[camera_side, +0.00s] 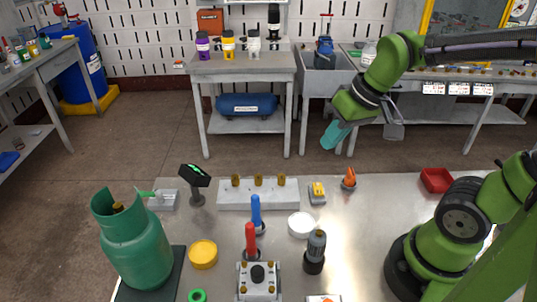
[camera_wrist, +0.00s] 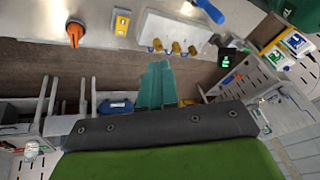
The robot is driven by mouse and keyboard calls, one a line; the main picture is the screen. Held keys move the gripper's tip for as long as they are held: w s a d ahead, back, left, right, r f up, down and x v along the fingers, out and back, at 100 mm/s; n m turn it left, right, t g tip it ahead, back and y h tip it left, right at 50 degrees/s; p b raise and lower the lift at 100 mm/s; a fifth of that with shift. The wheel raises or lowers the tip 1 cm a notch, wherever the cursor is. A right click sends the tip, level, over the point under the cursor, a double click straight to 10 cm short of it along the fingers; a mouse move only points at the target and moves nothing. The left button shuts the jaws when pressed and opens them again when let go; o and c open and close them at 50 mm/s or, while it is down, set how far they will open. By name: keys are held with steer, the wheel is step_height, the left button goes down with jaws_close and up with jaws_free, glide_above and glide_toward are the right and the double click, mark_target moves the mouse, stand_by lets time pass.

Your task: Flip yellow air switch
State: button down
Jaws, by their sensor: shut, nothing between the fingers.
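A small yellow switch box (camera_side: 318,190) sits on a pale base on the steel bench, right of the white block with brass fittings. It also shows near the top of the wrist view (camera_wrist: 122,23). I cannot tell its lever position. My gripper (camera_side: 334,137) is up in the air behind the bench's far edge, teal fingers pointing down, well apart from the switch box. In the wrist view the teal fingers (camera_wrist: 157,80) are together with nothing between them.
An orange knob (camera_side: 349,179) stands just right of the switch box, and the white block (camera_side: 232,198) is on its left. A white round dish (camera_side: 301,225), blue and red handles and a dark bottle (camera_side: 315,250) stand nearer. A red tray (camera_side: 436,181) lies at the right.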

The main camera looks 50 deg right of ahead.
mark_target(319, 191)
steer(key=w+d+f+n+g+h, duration=0.1)
steer(key=w+d+f+n+g, duration=0.2)
steer(key=n, duration=0.8)
steer(key=shift+w+d+f+n+g, duration=0.45)
steer(key=shift+d+g, duration=0.25)
steer(key=shift+g, duration=0.1)
step_height(319, 191, down, 14)
steer(key=shift+s+a+f, duration=0.15)
steer(key=shift+f, duration=0.25)
